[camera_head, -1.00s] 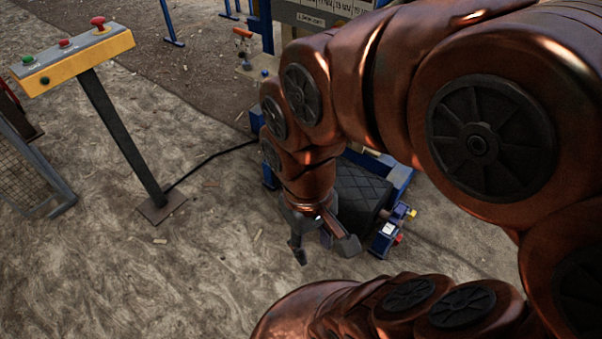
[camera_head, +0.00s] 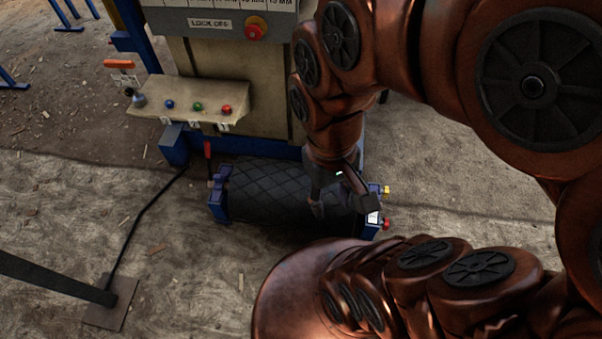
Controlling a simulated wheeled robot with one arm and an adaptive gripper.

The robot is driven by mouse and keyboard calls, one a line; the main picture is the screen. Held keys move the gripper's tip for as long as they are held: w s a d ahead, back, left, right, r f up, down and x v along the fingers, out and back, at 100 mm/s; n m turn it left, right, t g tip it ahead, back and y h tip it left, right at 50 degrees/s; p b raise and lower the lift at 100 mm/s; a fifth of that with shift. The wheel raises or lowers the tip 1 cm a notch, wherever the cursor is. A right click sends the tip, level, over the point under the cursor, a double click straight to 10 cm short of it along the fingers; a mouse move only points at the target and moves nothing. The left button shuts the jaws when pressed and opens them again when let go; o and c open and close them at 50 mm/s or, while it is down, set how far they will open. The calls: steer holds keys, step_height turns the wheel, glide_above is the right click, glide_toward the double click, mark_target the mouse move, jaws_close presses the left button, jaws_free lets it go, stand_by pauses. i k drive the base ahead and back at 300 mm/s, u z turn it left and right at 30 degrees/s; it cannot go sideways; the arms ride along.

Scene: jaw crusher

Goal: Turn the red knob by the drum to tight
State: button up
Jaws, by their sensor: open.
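The black drum (camera_head: 268,190) with a diamond pattern lies in a blue frame at the foot of the machine. A small red knob (camera_head: 386,224) sits at the right end of the drum, low on the blue bracket, below a yellow knob (camera_head: 386,190). My gripper (camera_head: 342,207) is open and empty, pointing down in front of the drum's right end. It is left of the red knob and apart from it in the picture; the depth between them is hard to tell. The gripper hides part of the drum.
The crusher body (camera_head: 225,75) stands behind the drum, with a panel (camera_head: 195,105) of blue, green and red buttons and a red lock-off knob (camera_head: 256,27). A red-handled lever (camera_head: 208,160) is at the drum's left. A cable and post foot (camera_head: 112,302) lie left.

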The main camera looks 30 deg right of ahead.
mark_target(385, 222)
steer(key=z, duration=0.1)
steer(key=i, duration=0.15)
steer(key=u, duration=1.2)
steer(key=k, duration=2.2)
steer(key=z, duration=1.6)
steer(key=i, duration=0.75)
steer(key=u, duration=0.1)
